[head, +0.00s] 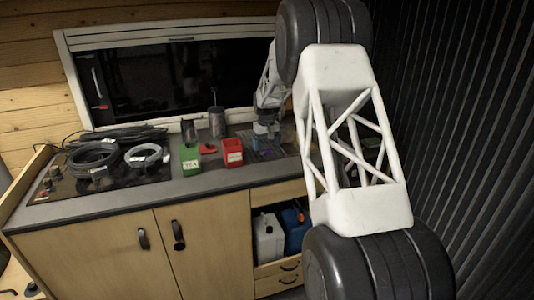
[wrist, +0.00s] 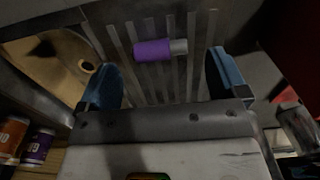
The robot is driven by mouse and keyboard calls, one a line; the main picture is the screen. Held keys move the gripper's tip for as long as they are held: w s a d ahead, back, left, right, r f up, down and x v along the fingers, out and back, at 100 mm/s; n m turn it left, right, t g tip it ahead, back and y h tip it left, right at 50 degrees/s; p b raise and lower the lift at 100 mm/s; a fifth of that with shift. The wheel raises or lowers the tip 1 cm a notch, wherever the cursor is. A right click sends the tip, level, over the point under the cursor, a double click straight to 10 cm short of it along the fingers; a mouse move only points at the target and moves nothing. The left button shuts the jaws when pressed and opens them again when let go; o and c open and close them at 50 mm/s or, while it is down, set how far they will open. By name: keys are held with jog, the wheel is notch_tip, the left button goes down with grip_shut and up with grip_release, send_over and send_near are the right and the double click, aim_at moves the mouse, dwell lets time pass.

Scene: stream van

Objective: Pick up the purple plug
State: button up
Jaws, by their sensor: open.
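The purple plug (wrist: 153,50) lies on its side on a slatted grey surface in the wrist view, with a grey end (wrist: 179,47) pointing right. My gripper (wrist: 165,80) is open, with its two blue fingers apart on either side of the plug's position and nothing between them. The plug appears a little beyond the fingertips. In the head view my gripper (head: 266,130) is low over the counter behind the red container, and a small purple spot there (head: 267,152) appears to be the plug.
A green bin (head: 190,158) and a red bin (head: 232,152) stand on the counter left of my gripper. Coiled cables (head: 95,160) lie farther left on the dark hob. In the wrist view, small labelled cans (wrist: 38,147) are at lower left and a red wall is at upper right.

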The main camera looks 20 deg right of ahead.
jog(key=shift+f, duration=1.35)
jog(key=c, duration=1)
jog(key=shift+r, duration=0.15)
jog(key=shift+r, duration=1.5)
jog(key=shift+s+r, duration=0.2)
jog(key=shift+s, duration=0.1)
jog(key=s+a, duration=0.1)
jog(key=s, duration=0.4)
jog(key=s+a+r, duration=0.1)
jog(key=s, duration=0.9)
jog(key=shift+a+r, duration=0.15)
jog(key=shift+a, duration=0.25)
